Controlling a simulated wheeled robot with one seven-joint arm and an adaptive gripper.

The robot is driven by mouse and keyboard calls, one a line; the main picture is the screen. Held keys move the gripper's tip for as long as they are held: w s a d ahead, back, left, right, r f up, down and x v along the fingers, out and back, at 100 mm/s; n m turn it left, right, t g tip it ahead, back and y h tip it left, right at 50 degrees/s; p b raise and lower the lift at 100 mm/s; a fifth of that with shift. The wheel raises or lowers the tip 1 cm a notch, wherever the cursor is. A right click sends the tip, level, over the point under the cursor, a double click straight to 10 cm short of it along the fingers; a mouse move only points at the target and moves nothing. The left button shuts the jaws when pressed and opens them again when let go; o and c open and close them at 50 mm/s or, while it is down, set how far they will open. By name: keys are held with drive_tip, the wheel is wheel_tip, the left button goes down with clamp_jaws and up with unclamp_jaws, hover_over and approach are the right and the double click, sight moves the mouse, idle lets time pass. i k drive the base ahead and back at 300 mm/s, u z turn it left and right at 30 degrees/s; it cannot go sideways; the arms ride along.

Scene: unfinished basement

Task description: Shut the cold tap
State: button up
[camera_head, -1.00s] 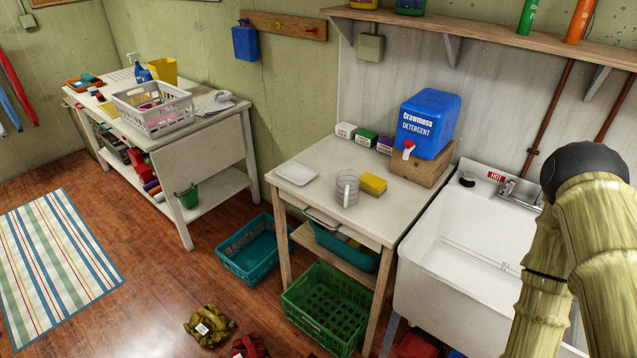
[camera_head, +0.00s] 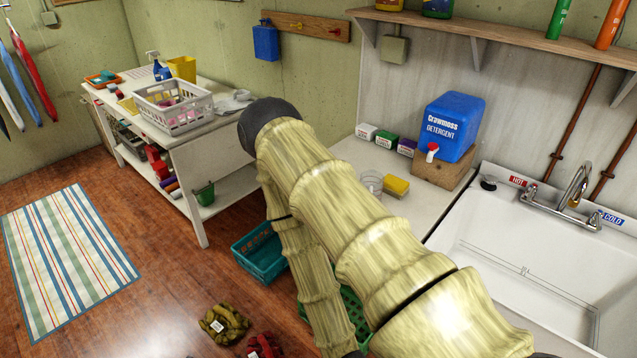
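The cold tap's blue COLD label (camera_head: 610,219) shows on the wall at the right end of the chrome faucet (camera_head: 573,195). The cold handle is at the right end of the faucet base, small and hard to make out; I cannot tell how it is turned. The red HOT label (camera_head: 517,181) is at the left end. The faucet stands at the back of the white sink (camera_head: 470,245). I cannot make out any running water. My arm crosses the middle of the view, left of the sink; my gripper is not visible.
A blue detergent jug (camera_head: 452,125) stands on a wooden block (camera_head: 440,172) left of the sink. A yellow sponge (camera_head: 396,186) and a clear cup (camera_head: 370,182) are on the side table. A wooden shelf (camera_head: 500,40) runs above. Clothes lie on the floor (camera_head: 170,310).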

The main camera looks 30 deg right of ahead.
sight(597, 214)
drive_tip(key=u, duration=0.35)
drive_tip(key=k, duration=1)
drive_tip(key=z, duration=1.5)
drive_tip(key=i, duration=0.15)
drive_tip(key=z, duration=0.2)
